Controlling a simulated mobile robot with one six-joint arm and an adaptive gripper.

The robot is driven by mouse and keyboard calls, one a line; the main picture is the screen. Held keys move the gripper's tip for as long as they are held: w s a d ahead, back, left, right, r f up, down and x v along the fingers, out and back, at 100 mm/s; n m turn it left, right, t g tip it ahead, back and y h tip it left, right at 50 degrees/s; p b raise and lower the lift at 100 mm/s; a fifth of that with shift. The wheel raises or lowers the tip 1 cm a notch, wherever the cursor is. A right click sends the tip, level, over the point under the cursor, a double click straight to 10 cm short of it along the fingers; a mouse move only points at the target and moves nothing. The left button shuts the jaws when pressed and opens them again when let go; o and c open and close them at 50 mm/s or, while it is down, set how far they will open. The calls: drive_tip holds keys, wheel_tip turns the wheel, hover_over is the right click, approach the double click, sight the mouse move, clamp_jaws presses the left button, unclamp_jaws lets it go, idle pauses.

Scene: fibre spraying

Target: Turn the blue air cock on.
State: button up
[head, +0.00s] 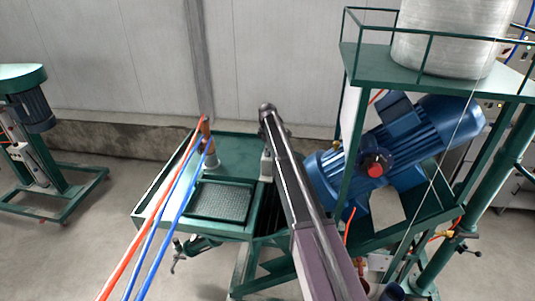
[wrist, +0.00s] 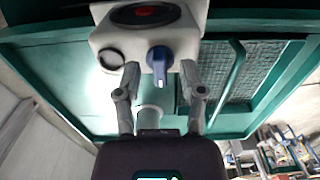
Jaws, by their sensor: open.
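The blue air cock (wrist: 158,60) is a small blue knob on the face of a pale box (wrist: 105,42) in the wrist view. Its handle lies upright in that picture. My gripper (wrist: 160,74) is open, with one finger to the left and one to the right of the cock. Gaps show between the fingers and the knob; I cannot tell whether the tips reach its depth. In the head view the pale box (head: 266,165) shows partly beside my arm, and the cock and gripper cannot be made out.
A red button (wrist: 146,13) and a dark round ring (wrist: 110,58) sit on the same box. The green tray table (head: 150,205) is around it. A blue motor (head: 400,140) and green frame stand right of my arm. Red and blue hoses (head: 165,220) cross at left.

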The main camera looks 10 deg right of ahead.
drive_tip(key=shift+f, duration=0.15)
clamp_jaws()
drive_tip(key=shift+m, duration=0.3)
idle(0.3)
drive_tip(key=m, duration=1.7)
drive_tip(key=shift+m, duration=0.3)
idle(0.4)
